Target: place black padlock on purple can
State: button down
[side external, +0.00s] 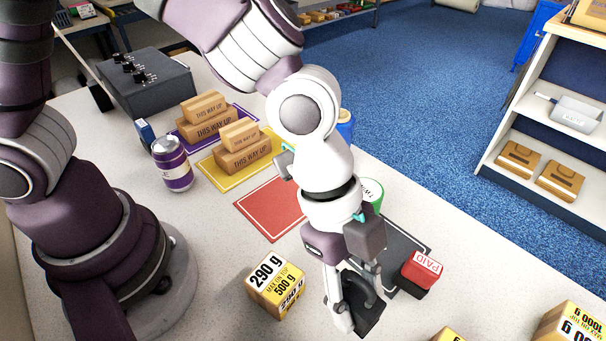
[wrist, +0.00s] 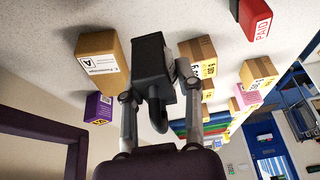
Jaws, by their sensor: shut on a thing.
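The black padlock (side external: 369,318) is between the fingers of my gripper (side external: 356,298), low at the front of the table in the side view. In the wrist view my gripper (wrist: 158,91) is shut on the padlock (wrist: 152,56), with its body beyond the fingertips and its curved shackle toward the palm. I cannot tell if the padlock touches the table. The purple can (side external: 173,166) stands upright at the left, apart from my gripper, with a silver top that is bare.
A yellow 290 g box (side external: 275,287) is left of my gripper; a red PAID block (side external: 421,271) is right. The red mat (side external: 270,208) is empty. A small blue box (side external: 145,133) stands by the can.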

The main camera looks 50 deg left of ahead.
jog(key=w+a+r+n+t+y, duration=0.25)
jog(key=w+a+n, duration=0.45)
jog(key=a+n, duration=0.35)
notch_tip(320, 180, up, 6)
jog(key=n+g+y, duration=0.4)
jog(key=n+y, duration=0.2)
jog(key=n, duration=2.3)
send_over(159, 141)
jog(key=w+d, duration=0.1)
jog(key=shift+n, duration=0.55)
jog(key=f, duration=0.7)
jog(key=shift+s+d, duration=0.1)
jog(key=shift+s, duration=0.25)
jog(key=shift+w+f+y, duration=0.1)
jog(key=shift+f+y, duration=0.15)
jog(key=shift+f, duration=0.05)
jog(key=c, duration=0.8)
grip_release()
jog(key=shift+f, duration=0.1)
jog(key=shift+o, duration=0.2)
